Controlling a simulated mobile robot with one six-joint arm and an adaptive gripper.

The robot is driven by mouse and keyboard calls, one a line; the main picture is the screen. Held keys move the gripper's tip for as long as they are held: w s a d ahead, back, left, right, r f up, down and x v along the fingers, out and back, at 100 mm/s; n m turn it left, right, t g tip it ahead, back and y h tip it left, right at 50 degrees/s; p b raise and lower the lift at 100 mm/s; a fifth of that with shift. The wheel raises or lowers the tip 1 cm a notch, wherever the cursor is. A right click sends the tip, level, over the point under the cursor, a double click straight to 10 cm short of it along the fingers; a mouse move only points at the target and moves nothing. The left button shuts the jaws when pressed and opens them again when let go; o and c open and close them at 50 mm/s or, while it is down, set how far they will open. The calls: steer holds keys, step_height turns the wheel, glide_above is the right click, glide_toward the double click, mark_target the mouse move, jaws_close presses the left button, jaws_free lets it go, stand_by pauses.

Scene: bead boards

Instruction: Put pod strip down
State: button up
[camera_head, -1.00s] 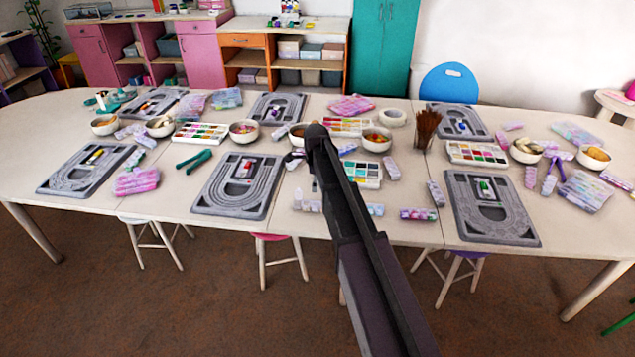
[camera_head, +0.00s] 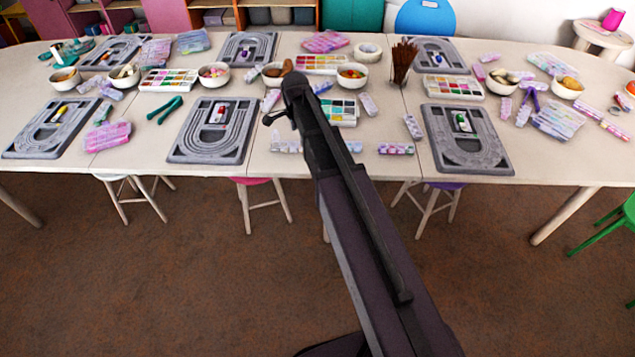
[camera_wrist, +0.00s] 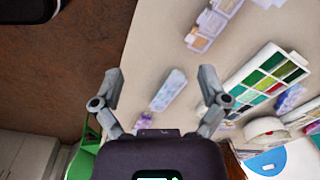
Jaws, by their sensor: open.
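My gripper (camera_wrist: 158,92) is open in the wrist view, its two grey fingers spread wide with nothing held. A pale lavender pod strip (camera_wrist: 168,90) lies on the table, showing between the fingers and apart from them. A second purple strip (camera_wrist: 145,120) shows just below it, partly hidden by my gripper. Another strip (camera_wrist: 200,38) lies higher up. In the head view, my dark arm covers the middle of the table, and the fingers are hard to make out. Pod strips lie around it, including one at the front edge (camera_head: 396,149) and one farther back (camera_head: 412,126). I cannot tell which one the task means.
Grey bead boards (camera_head: 213,131) and (camera_head: 466,138) lie on the crowded white table. A palette (camera_head: 340,112), bowls (camera_head: 352,76) and a brush holder (camera_head: 404,62) stand near my arm. Stools (camera_head: 262,200) are under the front edge. Open floor lies before it.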

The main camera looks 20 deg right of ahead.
steer(key=s+n, duration=1.6)
steer(key=s, duration=0.5)
steer(key=shift+s+d+g, duration=0.2)
steer(key=shift+g, duration=0.1)
